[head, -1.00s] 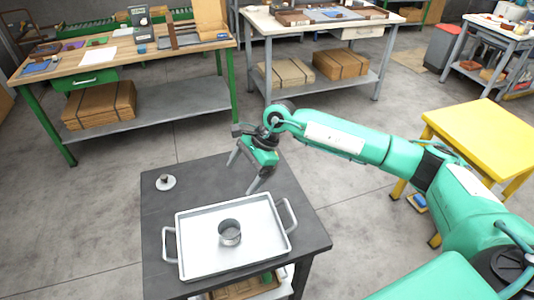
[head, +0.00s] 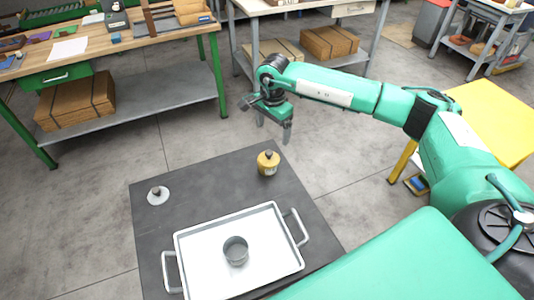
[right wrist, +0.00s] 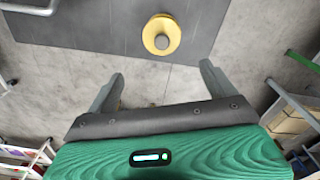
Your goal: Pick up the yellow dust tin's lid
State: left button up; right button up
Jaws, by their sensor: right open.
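The yellow dust tin (head: 268,168) stands upright near the far right edge of the dark table. Its lid (head: 269,157) is on top, with a dark knob. In the right wrist view the lid (right wrist: 161,36) shows from above as a yellow disc with a grey knob (right wrist: 162,42). My right gripper (head: 274,134) is open and empty, above and beyond the tin at the table's far edge. In the right wrist view its fingers (right wrist: 161,72) are spread, and the tin lies ahead of them, untouched. My left gripper is not in view.
A metal tray (head: 205,257) with two handles stands on the dark table (head: 203,182), holding a round grey cup (head: 236,250). A small white disc with a knob (head: 158,195) lies at the left. A yellow table (head: 490,115) stands at the right.

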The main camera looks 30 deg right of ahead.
send_over(269, 152)
jog(key=f, duration=0.2)
jog(key=d+f, duration=0.1)
jog(key=f, duration=0.1)
jog(key=shift+s+f+p, duration=0.1)
jog(key=shift+f+p, duration=0.2)
jog(key=shift+p, duration=0.1)
jog(key=shift+a+f, duration=0.1)
jog(key=shift+f, duration=0.25)
jog(key=shift+a+f+p, duration=0.2)
jog(key=shift+f+p, duration=0.2)
jog(key=shift+f, duration=0.15)
jog(key=shift+a+f+p, duration=0.2)
jog(key=shift+f+p, duration=0.15)
jog(key=shift+f, duration=0.2)
notch_tip(269, 152, down, 2)
jog(key=shift+f+p, duration=0.25)
jog(key=shift+p, duration=0.05)
jog(key=shift+f, duration=0.3)
jog(key=c, duration=1.1)
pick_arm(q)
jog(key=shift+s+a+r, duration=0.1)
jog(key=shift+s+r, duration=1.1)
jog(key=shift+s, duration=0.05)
pick_arm(e)
jog(key=shift+r, duration=0.1)
